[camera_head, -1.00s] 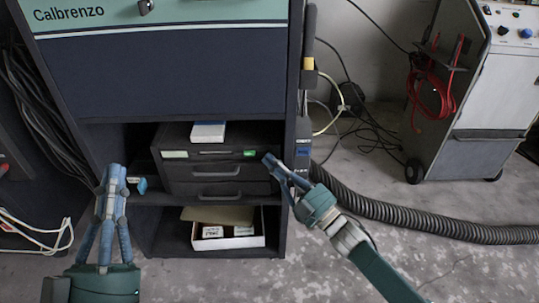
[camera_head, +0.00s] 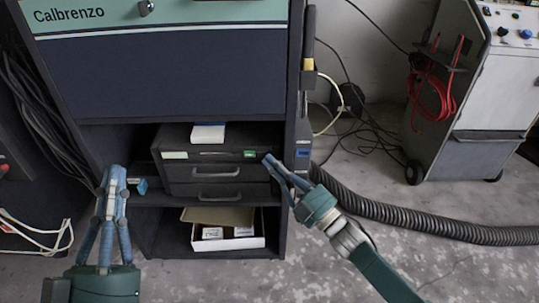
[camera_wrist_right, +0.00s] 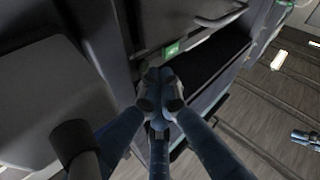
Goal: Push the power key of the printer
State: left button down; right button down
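The printer (camera_head: 216,170) is a dark box with drawer handles on the middle shelf of a dark cabinet. A small green key (camera_head: 249,154) is lit at the right of its front face; it also shows in the right wrist view (camera_wrist_right: 172,50). My right gripper (camera_head: 268,159) has its fingertips together just right of the green key, in front of the printer's right edge. In the right wrist view its shut fingertips (camera_wrist_right: 160,88) are just below the key, apparently apart from it. My left gripper (camera_head: 114,172) is shut and empty, left of the printer.
A white box (camera_head: 208,133) lies on the printer. An open carton (camera_head: 228,238) sits on the bottom shelf. The cabinet's right post (camera_head: 303,140) is close to my right gripper. A ribbed hose (camera_head: 430,227) and a wheeled cart (camera_head: 480,110) are on the right.

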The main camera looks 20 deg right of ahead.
jog(key=shift+w, duration=0.15)
jog(key=shift+w+d, duration=0.1)
jog(key=shift+w, duration=0.2)
dwell(0.3)
dwell(0.3)
pick_arm(q)
jog(key=f, duration=0.1)
jog(key=w+f+g, duration=0.1)
jog(key=w+f+g+y, duration=0.1)
jog(key=f, duration=0.1)
jog(key=shift+p, duration=0.4)
pick_arm(e)
jog(key=shift+s, duration=0.45)
